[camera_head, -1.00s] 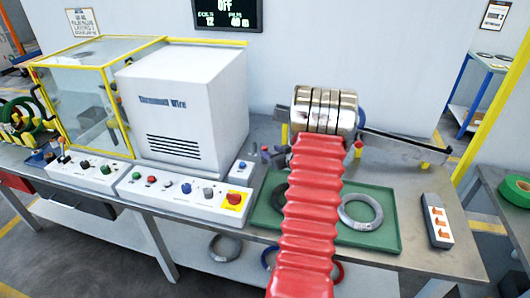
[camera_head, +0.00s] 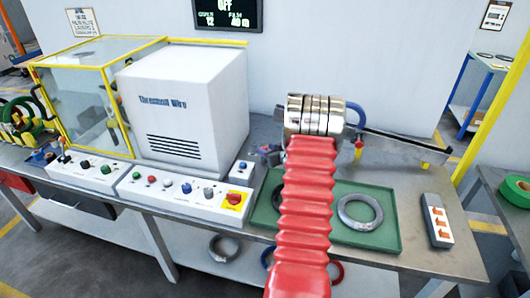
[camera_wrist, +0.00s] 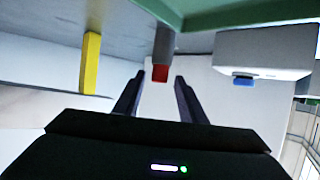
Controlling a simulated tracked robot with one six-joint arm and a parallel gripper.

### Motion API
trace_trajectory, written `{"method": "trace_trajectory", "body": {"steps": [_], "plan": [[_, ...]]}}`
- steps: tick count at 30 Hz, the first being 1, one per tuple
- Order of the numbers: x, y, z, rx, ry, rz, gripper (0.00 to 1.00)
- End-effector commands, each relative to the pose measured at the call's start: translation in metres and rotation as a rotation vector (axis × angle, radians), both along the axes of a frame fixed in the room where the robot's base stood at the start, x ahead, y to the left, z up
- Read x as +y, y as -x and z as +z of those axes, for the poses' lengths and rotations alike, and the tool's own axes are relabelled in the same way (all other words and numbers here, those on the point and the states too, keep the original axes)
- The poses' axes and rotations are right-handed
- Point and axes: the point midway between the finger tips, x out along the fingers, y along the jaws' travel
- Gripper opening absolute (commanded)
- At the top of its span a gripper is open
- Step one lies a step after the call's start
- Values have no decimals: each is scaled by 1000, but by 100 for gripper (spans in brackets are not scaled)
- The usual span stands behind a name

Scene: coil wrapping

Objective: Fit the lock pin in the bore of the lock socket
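My gripper (camera_wrist: 159,78) is open and empty in the wrist view, with its two dark fingers apart. A short grey upright piece with a red end (camera_wrist: 160,73) shows between the fingertips in the picture; I cannot tell how far beyond them it is, or whether it is the lock pin. In the head view a small red-and-blue part (camera_head: 268,150) sits on the bench left of my arm, too small to identify. My arm hides the gripper there. I cannot make out the lock socket or its bore.
A yellow post (camera_wrist: 91,62) stands left in the wrist view, a white box with a blue button (camera_wrist: 265,55) right. The green tray (camera_head: 385,243) holds a grey coil (camera_head: 344,220) and a dark one partly behind my arm. A grey box with orange switches (camera_head: 437,220) lies right.

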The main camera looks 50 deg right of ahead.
Motion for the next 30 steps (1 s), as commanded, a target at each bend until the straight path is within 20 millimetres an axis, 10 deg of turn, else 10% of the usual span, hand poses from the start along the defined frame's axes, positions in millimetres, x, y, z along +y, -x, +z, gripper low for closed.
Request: {"method": "trace_trajectory", "body": {"steps": [15, 30], "plan": [[0, 0, 0, 0, 0, 0, 0], [0, 0, 15, -1, 2, 1, 0]]}}
